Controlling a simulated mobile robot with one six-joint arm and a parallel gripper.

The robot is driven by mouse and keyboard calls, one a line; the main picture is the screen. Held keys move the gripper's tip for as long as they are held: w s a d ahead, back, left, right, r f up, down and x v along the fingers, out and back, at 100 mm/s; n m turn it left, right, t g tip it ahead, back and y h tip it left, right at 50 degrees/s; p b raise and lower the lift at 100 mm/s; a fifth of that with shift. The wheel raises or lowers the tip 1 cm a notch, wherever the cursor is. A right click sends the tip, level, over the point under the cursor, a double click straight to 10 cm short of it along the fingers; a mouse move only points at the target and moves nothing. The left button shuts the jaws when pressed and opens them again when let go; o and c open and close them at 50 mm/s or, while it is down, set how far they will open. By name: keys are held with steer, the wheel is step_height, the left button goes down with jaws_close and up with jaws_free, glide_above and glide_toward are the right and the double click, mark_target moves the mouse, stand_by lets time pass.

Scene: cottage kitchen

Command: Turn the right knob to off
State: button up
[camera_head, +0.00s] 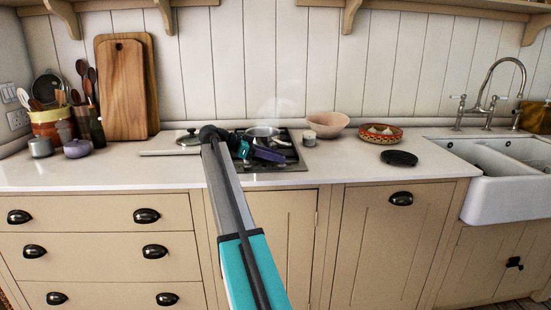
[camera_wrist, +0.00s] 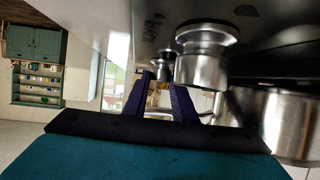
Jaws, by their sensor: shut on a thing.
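The black hob (camera_head: 292,165) is set into the white counter, with a metal saucepan (camera_head: 261,132) on it. My gripper (camera_head: 269,154) reaches low over the hob's front part and points right; it hides the knobs in the head view. The wrist view is turned over, with the hob's dark surface at the top. There, a large metal knob (camera_wrist: 203,62) stands close beside the fingers. The farther right knob (camera_wrist: 163,66) shows between the purple fingertips (camera_wrist: 160,82), which are shut on it. Its pointer mark cannot be made out.
A lidded pan (camera_head: 188,140) is left of the hob. A small jar (camera_head: 309,138), a pink bowl (camera_head: 327,123), a patterned dish (camera_head: 380,134) and a black round mat (camera_head: 399,158) are to its right. The saucepan's metal side (camera_wrist: 290,125) is near the fingers.

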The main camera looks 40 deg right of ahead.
steer(key=shift+w+d+m+g+y, duration=0.2)
steer(key=shift+m+g+y, duration=0.6)
steer(key=shift+m+g, duration=0.15)
steer(key=shift+s+f, duration=0.1)
steer(key=o, duration=0.8)
steer(key=shift+c, duration=0.2)
